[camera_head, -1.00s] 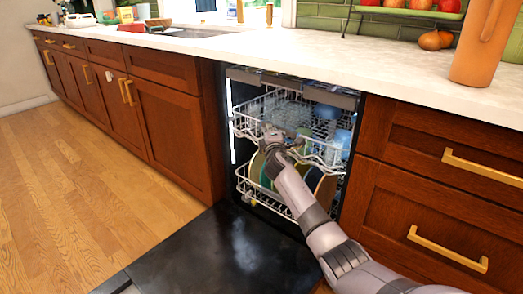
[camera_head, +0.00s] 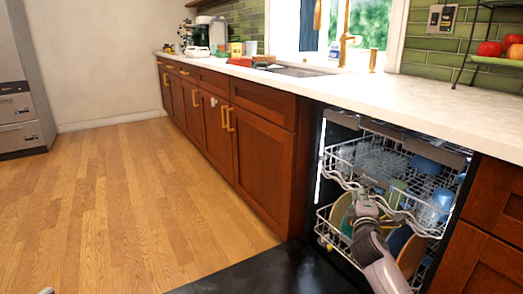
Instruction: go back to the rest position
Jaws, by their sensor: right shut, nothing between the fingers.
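My right arm comes in from the bottom right, and its gripper (camera_head: 366,208) is at the front of the open dishwasher, by the upper rack (camera_head: 345,180). The gripper looks shut and empty; its fingertips are small and partly lost against the racks. I cannot tell whether it touches the rack wire. A small grey tip (camera_head: 46,291) at the bottom left edge may be part of my left gripper; the rest is out of view.
The lower rack (camera_head: 325,232) holds several plates; the upper rack holds blue cups (camera_head: 436,205) and other dishes. The black dishwasher door (camera_head: 265,272) lies open. Wooden cabinets and a white counter (camera_head: 400,105) flank it. The wooden floor (camera_head: 130,200) at left is clear.

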